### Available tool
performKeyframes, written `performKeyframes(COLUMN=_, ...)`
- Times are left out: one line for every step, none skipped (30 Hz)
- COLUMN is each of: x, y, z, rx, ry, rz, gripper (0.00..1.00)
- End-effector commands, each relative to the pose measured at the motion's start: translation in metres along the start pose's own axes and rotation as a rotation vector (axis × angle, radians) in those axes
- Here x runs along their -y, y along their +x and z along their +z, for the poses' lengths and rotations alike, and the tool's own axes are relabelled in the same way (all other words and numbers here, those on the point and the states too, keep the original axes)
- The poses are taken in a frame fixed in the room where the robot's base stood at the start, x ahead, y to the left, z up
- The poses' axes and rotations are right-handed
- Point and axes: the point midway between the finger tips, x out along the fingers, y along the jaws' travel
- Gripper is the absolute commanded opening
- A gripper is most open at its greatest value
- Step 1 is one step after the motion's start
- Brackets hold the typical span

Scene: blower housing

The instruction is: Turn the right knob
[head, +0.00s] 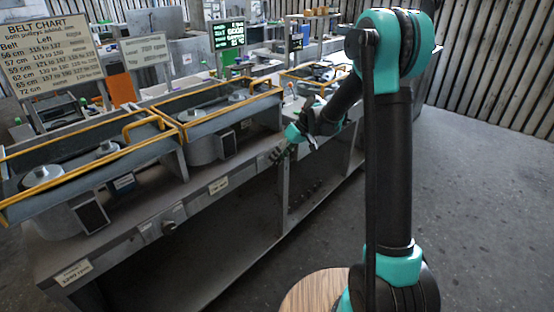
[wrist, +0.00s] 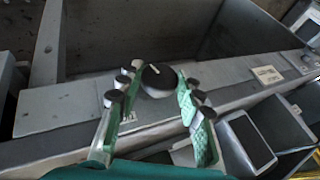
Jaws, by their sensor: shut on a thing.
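The right knob (wrist: 158,78) is a round, dark knob with a pale pointer line, on the grey front rail of the bench. In the wrist view it sits between the green fingers of my gripper (wrist: 157,88), which is shut on it. In the head view my gripper (head: 281,152) is at the bench's front rail, and it hides the right knob. Another knob (head: 169,226) shows on the same rail further left, apart from my gripper.
The grey bench has yellow guard frames (head: 139,122) over motor housings (head: 43,190). A belt chart (head: 49,52) and a green-lit display (head: 229,35) stand behind. Labels (wrist: 267,74) line the rail. Open concrete floor (head: 480,200) lies to the right.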

Motion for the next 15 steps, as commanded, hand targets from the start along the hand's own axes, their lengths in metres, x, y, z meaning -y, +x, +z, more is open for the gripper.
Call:
performKeyframes(x=-0.0010, y=0.0000, z=-0.0002, rx=0.000, ry=0.006, rz=-0.010, gripper=0.07)
performKeyframes(x=-0.0010, y=0.0000, z=-0.0003, rx=0.000, ry=0.008, rz=-0.017, gripper=0.07)
performKeyframes(x=-0.0010, y=0.0000, z=-0.0003, rx=-0.001, ry=0.010, rz=-0.023, gripper=0.07)
performKeyframes(x=-0.0010, y=0.0000, z=-0.0004, rx=-0.001, ry=0.012, rz=-0.027, gripper=0.07)
performKeyframes(x=-0.0009, y=0.0000, z=-0.0003, rx=-0.001, ry=0.013, rz=-0.030, gripper=0.07)
performKeyframes(x=-0.0010, y=0.0000, z=-0.0002, rx=-0.001, ry=0.014, rz=-0.032, gripper=0.07)
performKeyframes(x=-0.0009, y=0.0000, z=-0.0001, rx=-0.001, ry=0.015, rz=-0.034, gripper=0.07)
performKeyframes(x=-0.0009, y=0.0000, z=-0.0001, rx=-0.001, ry=0.015, rz=-0.035, gripper=0.07)
performKeyframes(x=-0.0009, y=0.0000, z=0.0000, rx=-0.001, ry=0.016, rz=-0.036, gripper=0.07)
performKeyframes(x=-0.0009, y=0.0000, z=0.0000, rx=0.000, ry=0.016, rz=-0.036, gripper=0.07)
performKeyframes(x=-0.0009, y=0.0000, z=0.0000, rx=0.000, ry=0.016, rz=-0.036, gripper=0.07)
performKeyframes(x=-0.0009, y=0.0000, z=0.0000, rx=0.000, ry=0.016, rz=-0.036, gripper=0.07)
performKeyframes(x=-0.0008, y=0.0000, z=0.0000, rx=0.000, ry=0.016, rz=-0.036, gripper=0.07)
performKeyframes(x=-0.0009, y=0.0000, z=0.0000, rx=0.000, ry=0.016, rz=-0.036, gripper=0.07)
performKeyframes(x=-0.0009, y=0.0000, z=0.0000, rx=0.000, ry=0.016, rz=-0.035, gripper=0.07)
